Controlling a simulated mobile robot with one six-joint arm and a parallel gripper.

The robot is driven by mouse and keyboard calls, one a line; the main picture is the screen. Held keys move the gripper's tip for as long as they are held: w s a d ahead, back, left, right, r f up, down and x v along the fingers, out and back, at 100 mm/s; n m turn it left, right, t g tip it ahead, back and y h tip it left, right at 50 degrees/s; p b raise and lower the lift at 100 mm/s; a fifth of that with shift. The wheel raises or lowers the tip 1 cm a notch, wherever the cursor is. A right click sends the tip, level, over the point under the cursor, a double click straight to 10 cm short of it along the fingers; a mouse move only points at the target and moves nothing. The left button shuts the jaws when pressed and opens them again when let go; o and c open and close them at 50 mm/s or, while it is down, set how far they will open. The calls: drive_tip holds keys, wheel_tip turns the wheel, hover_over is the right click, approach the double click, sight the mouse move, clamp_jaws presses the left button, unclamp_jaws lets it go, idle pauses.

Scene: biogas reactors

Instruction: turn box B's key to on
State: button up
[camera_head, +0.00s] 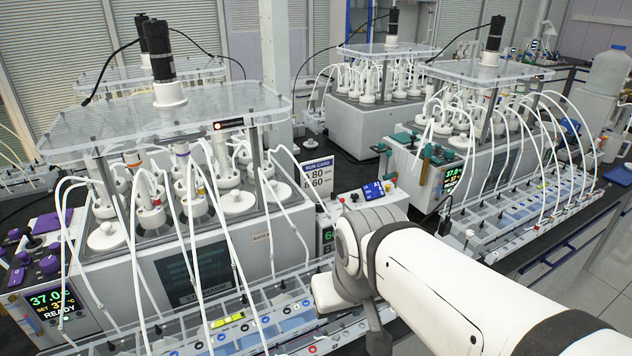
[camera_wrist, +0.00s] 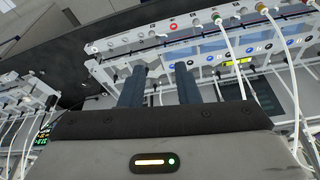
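Box B (camera_head: 327,237), a light box with a small green-lit display and a letter B on its front, stands between the two reactors in the head view. My arm covers its lower right part. I cannot make out its key or the key's position. My gripper (camera_wrist: 158,82) is open in the wrist view, its two dark fingers apart with nothing held between them. In the head view my wrist is just in front of and to the right of box B, and the fingers are hidden. Box B is not clearly identifiable in the wrist view.
A run card (camera_head: 318,176) reading A 80, B 60 stands behind box B. The left reactor (camera_head: 205,265) and right reactor (camera_head: 480,165) have many loose white hoses. A long tube rack (camera_wrist: 205,45) lies beyond my fingers.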

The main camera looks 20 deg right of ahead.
drive_tip(key=w+r, duration=0.4)
drive_tip(key=w, duration=0.4)
drive_tip(key=n+t+y+p, duration=0.1)
drive_tip(key=n+p, duration=0.1)
drive_tip(key=p, duration=0.1)
hover_over(335, 195)
drive_tip(key=s, duration=0.4)
drive_tip(key=f, duration=0.5)
drive_tip(key=shift+d, duration=0.2)
drive_tip(key=p+x, duration=0.2)
drive_tip(key=x, duration=0.6)
drive_tip(key=shift+w+d+f, duration=0.1)
drive_tip(key=shift+w+d, duration=0.05)
drive_tip(key=shift+d, duration=0.05)
